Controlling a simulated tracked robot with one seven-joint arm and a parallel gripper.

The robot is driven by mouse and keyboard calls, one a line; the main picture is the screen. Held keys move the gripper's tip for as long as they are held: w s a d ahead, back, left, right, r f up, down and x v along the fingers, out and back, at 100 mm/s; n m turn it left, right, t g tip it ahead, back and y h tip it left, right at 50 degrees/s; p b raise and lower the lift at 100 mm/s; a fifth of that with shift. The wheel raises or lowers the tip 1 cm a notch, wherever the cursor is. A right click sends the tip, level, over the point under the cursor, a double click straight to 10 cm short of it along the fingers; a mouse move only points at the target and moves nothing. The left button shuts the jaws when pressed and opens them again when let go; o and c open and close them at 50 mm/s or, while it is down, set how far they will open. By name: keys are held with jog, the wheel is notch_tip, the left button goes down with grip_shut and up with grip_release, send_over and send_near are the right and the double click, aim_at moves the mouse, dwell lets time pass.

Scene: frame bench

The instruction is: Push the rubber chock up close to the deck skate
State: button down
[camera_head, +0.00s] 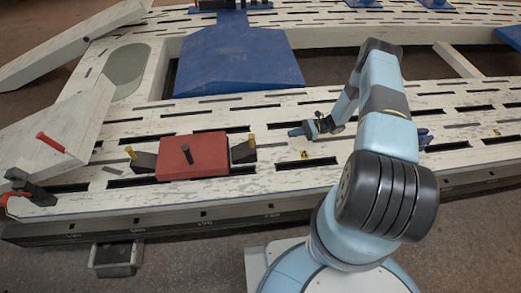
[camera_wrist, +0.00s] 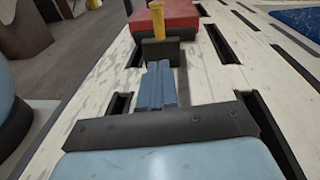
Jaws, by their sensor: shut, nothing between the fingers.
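The deck skate, which I take to be the red block (camera_head: 184,160) with a dark post on top, lies on the slotted white deck. A dark rubber chock (camera_head: 243,153) with a yellow peg stands at its right side. Any gap between them is too small to judge. My gripper (camera_head: 291,132) is shut and empty, to the right of this chock and apart from it in the head view. In the wrist view, my closed fingers (camera_wrist: 158,72) point at the chock (camera_wrist: 160,52), with the red skate (camera_wrist: 178,20) behind it.
A second dark chock (camera_head: 145,162) with a yellow peg stands at the skate's left side. A red-handled tool (camera_head: 51,142) and a black clamp (camera_head: 35,192) are at the left end. A blue plate (camera_head: 240,60) lies behind. Open slots cut the deck.

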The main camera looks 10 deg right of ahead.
jog(key=shift+m+t+y, duration=0.4)
jog(key=shift+m+t, duration=0.1)
jog(key=shift+m, duration=0.3)
jog(key=f, duration=0.1)
jog(key=s+f, duration=0.1)
jog(key=f, duration=0.1)
jog(key=s+f, duration=0.1)
jog(key=f, duration=0.1)
jog(key=shift+s+a+f, duration=0.15)
jog(key=shift+a+f, duration=0.05)
jog(key=shift+a, duration=0.15)
jog(key=shift+s+a+f, duration=0.15)
jog(key=shift+a+f, duration=0.05)
jog(key=shift+f, duration=0.2)
jog(key=a, duration=1.3)
jog(key=shift+s+a, duration=0.1)
jog(key=shift+a, duration=0.25)
